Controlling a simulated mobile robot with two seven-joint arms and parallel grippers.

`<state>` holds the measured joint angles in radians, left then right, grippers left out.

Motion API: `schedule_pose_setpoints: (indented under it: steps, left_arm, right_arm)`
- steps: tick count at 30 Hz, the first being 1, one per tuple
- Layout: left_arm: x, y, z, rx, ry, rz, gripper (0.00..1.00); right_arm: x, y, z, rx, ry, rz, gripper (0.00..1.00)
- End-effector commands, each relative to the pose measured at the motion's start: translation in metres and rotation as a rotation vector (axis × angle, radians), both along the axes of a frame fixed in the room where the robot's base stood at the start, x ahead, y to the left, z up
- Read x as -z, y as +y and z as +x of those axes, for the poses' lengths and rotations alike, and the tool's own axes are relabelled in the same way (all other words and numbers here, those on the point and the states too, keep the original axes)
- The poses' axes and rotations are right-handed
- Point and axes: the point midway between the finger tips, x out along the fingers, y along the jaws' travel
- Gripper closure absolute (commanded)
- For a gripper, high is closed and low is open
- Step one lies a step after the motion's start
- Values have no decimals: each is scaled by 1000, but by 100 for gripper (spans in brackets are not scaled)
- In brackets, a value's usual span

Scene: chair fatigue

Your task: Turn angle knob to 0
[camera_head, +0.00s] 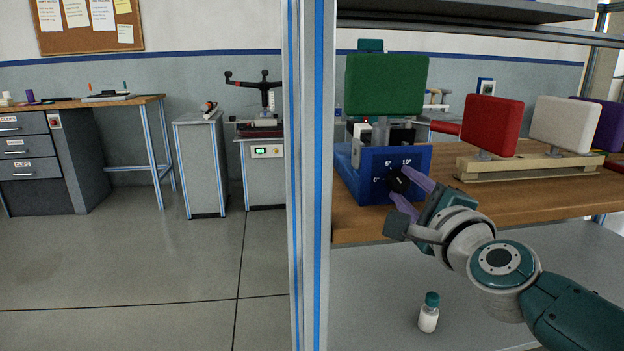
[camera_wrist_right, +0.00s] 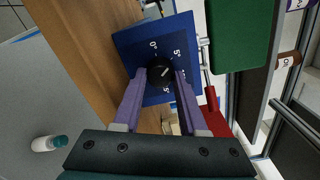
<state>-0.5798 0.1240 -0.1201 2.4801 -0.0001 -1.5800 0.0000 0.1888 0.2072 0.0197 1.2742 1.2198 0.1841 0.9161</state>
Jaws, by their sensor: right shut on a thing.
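The angle knob (camera_head: 398,181) is a round black knob on the front of a blue box (camera_head: 366,160) with white marks 0°, 5° and 10°. It also shows in the right wrist view (camera_wrist_right: 160,70), with a light pointer line on its face. The line seems to slant toward the 5° side, but it is too small to read exactly. My right gripper (camera_head: 399,190) has its purple fingers on either side of the knob and is shut on it. The fingers also show in the right wrist view (camera_wrist_right: 160,84). My left gripper is out of view.
A green pad (camera_head: 386,85) stands above the box. Red (camera_head: 491,124) and white (camera_head: 563,122) pads stand on a wooden rack to the right. A blue-and-grey post (camera_head: 311,180) rises left of the workbench (camera_head: 480,200). A small bottle (camera_head: 429,313) stands below.

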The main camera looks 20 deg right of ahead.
Motion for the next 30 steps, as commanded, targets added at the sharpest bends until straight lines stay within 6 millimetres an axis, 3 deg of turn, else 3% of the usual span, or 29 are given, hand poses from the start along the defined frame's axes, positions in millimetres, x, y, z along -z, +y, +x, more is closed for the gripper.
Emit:
schedule_pose_setpoints:
  steps: [18, 30]
  left_arm:
    - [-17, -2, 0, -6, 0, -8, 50]
    - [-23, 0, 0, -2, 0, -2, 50]
  right_arm:
    - [-2, 0, 0, 0, 136, -561, 100]
    - [-2, 0, 0, 1, 194, -805, 100]
